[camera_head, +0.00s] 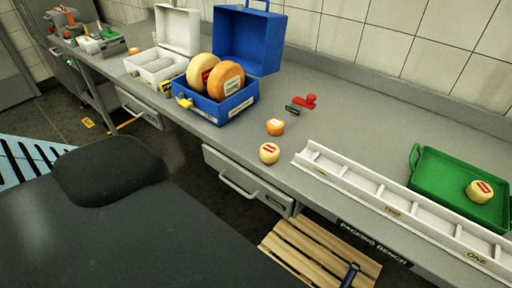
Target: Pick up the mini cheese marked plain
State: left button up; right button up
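Three mini cheeses show, and their label words are too small to read. An orange mini cheese (275,127) with a pale label sits on the grey bench (350,121). A pale yellow mini cheese (269,153) with a red label sits just in front of it, near the bench's front edge. Another pale yellow mini cheese (480,190) with a red label lies in the green tray (432,168) at the right. Neither of my grippers is in view.
A blue case (244,103) with its lid up holds two large cheese wheels (226,80). A white divided rack (380,193) lies along the bench's front edge. A red stamp (305,102) lies behind the mini cheeses. A wooden pallet (310,258) is on the floor below.

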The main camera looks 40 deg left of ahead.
aim_at(269, 153)
jog(key=k+j, duration=0.1)
jog(key=j, duration=0.75)
jog(key=k+j, duration=0.15)
jog(key=j, duration=0.3)
jog(key=k+j, duration=0.1)
jog(key=j, duration=0.35)
